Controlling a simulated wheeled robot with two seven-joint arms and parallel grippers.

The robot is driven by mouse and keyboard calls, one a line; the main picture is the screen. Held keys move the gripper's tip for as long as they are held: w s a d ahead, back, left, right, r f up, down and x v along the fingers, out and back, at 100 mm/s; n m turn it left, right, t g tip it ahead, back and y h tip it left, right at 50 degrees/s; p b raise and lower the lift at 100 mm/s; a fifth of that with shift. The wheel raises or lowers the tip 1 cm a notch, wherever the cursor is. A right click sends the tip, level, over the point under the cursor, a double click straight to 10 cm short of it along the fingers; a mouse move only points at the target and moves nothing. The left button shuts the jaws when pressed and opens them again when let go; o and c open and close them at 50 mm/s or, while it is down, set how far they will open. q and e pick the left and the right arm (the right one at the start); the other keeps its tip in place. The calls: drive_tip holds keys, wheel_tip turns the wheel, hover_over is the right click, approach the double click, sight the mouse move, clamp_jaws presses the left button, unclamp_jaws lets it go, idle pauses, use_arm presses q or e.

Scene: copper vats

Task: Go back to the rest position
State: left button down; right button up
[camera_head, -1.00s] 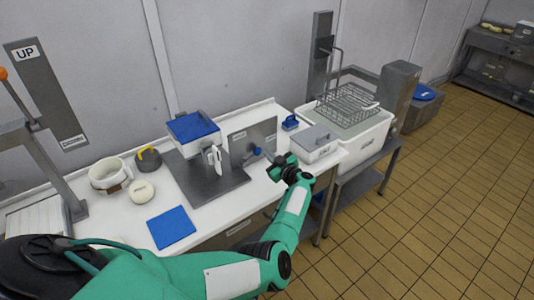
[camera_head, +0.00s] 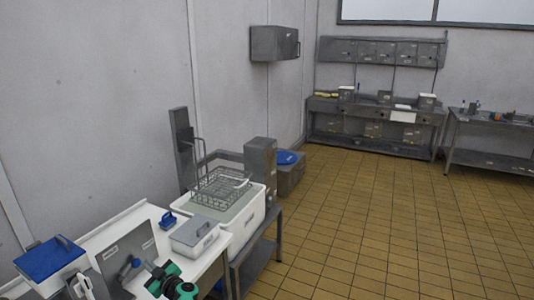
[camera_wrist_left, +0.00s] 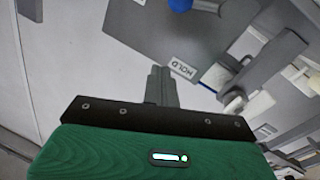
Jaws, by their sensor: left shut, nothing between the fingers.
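My left gripper (camera_head: 150,266) is low in the head view, over the bench in front of an upright grey panel (camera_head: 128,250) with a blue knob (camera_head: 136,262). In the left wrist view its two dark fingers (camera_wrist_left: 161,84) are together with nothing between them. The grey plate marked HOLD (camera_wrist_left: 165,35) is beyond them there. Most of my left arm is outside the head view. My right gripper is in neither view.
The white bench (camera_head: 110,230) holds a grey lidded box (camera_head: 194,233), a small blue-handled item (camera_head: 168,219) and a blue-topped unit (camera_head: 50,258). A white basin (camera_head: 245,222) with a wire basket (camera_head: 220,187) stands beyond. Tiled floor (camera_head: 380,220) is clear at right.

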use_arm(q)
drive_tip(key=s+d+f+m+t+h, duration=0.1)
drive_tip(key=s+d+f+m+h, duration=0.1)
drive_tip(key=s+d+m+h, duration=0.75)
drive_tip(key=s+d+f+m+t+h, duration=0.1)
drive_tip(key=s+d+f+m+h, duration=0.1)
drive_tip(key=s+d+m+h, duration=0.75)
drive_tip(key=s+r+n+g+y, duration=0.25)
drive_tip(key=s+g, duration=0.65)
drive_tip(key=s, duration=2)
wheel_tip(320, 180, down, 30)
drive_tip(key=d+b, duration=0.1)
drive_tip(key=s+a+f+g+b, duration=0.1)
drive_tip(key=s+f, duration=0.9)
drive_tip(key=f, duration=0.2)
drive_tip(key=s+a+f+g+y+b, duration=0.1)
drive_tip(key=s+a+f, duration=0.1)
drive_tip(key=s+f, duration=0.7)
wheel_tip(320, 180, down, 3)
drive_tip(key=shift+s+a+r+m, duration=0.1)
drive_tip(key=shift+s+a+m, duration=0.1)
drive_tip(key=shift+s+m, duration=0.15)
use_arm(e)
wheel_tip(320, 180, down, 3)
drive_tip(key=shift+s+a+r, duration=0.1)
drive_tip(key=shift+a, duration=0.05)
